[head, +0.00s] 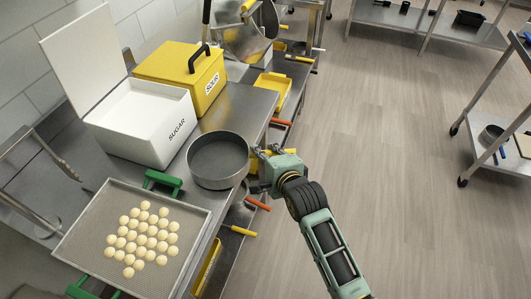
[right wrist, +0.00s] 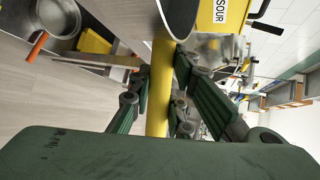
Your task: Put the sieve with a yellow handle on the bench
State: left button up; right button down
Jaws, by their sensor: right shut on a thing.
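The sieve (head: 218,161) is a round grey metal pan at the front edge of the bench (head: 222,118), in the middle of the head view. Its yellow handle (right wrist: 159,85) runs between the fingers of my right gripper (head: 264,154), which is shut on it. In the right wrist view the sieve's dark rim (right wrist: 177,16) shows at the top, beyond the fingers. The sieve looks about level and overlaps the bench edge; I cannot tell whether it touches the bench top. My left gripper is not in view.
A white SUGAR box (head: 145,125) and a yellow SOUR box (head: 180,78) stand behind the sieve. A green-handled tray (head: 84,225) with several pale balls lies at the left. Orange (head: 258,203) and yellow (head: 243,231) handles stick out below the bench. Open floor lies right.

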jog(key=shift+f, duration=0.15)
jog(key=c, duration=1.6)
grip_release()
jog(key=shift+f, duration=0.1)
jog(key=shift+s, duration=0.1)
jog(key=b+v, duration=0.1)
jog(key=v, duration=1.1)
